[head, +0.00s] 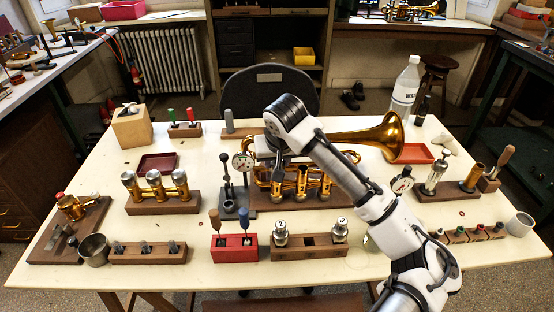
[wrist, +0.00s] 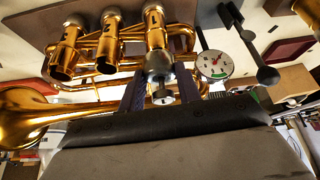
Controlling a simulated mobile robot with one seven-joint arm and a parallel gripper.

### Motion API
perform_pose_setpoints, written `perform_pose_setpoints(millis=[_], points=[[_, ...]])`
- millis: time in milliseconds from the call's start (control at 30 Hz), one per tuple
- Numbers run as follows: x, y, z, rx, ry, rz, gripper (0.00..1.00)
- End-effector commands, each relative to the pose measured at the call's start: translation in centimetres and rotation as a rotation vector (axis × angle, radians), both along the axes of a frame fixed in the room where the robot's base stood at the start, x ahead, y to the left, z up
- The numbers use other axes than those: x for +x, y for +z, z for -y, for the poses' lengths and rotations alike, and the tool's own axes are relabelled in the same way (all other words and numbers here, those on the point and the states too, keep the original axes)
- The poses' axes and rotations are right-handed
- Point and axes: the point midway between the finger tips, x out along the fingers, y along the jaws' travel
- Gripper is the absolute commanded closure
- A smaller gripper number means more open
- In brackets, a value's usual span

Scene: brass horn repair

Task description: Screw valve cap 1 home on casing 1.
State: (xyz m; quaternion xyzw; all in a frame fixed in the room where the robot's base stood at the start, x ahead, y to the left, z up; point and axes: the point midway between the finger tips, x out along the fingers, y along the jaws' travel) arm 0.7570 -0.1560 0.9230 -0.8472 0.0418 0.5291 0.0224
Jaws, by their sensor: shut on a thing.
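The brass horn (head: 375,137) lies on a wooden stand, its bell to the right and its valve casings upright. In the wrist view, casing 1 (wrist: 155,28) is the rightmost in the row of casings. A silver valve cap (wrist: 160,66) sits in line with the end of casing 1, apparently touching it; whether its thread is seated cannot be told. My gripper (wrist: 160,92) is shut on this cap, with dark fingers on either side. In the head view my gripper (head: 279,150) is above the left casing, and my arm hides part of the horn.
A wooden block (head: 309,253) at the front holds two silver caps (head: 281,236) around an empty square hole. A dial gauge (head: 243,162) stands close left of the horn, also near my fingers in the wrist view (wrist: 214,64). A red screwdriver block (head: 233,249) stands front left.

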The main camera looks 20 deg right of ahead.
Motion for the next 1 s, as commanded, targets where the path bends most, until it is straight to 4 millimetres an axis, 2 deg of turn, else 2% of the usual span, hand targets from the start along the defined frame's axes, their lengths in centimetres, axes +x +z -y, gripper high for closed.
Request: perform_pose_setpoints(millis=[533,567,700,733,1000], points=[[0.0,-0.26,0.11,-0.003,-0.004,0.003,0.88],[0.0,-0.2,0.11,-0.004,-0.004,0.003,0.63],[-0.02,-0.2,0.07,-0.003,-0.003,0.003,0.44],[-0.02,-0.2,0.05,-0.003,-0.002,0.003,0.41],[-0.06,-0.15,-0.02,-0.002,-0.001,0.002,0.41]])
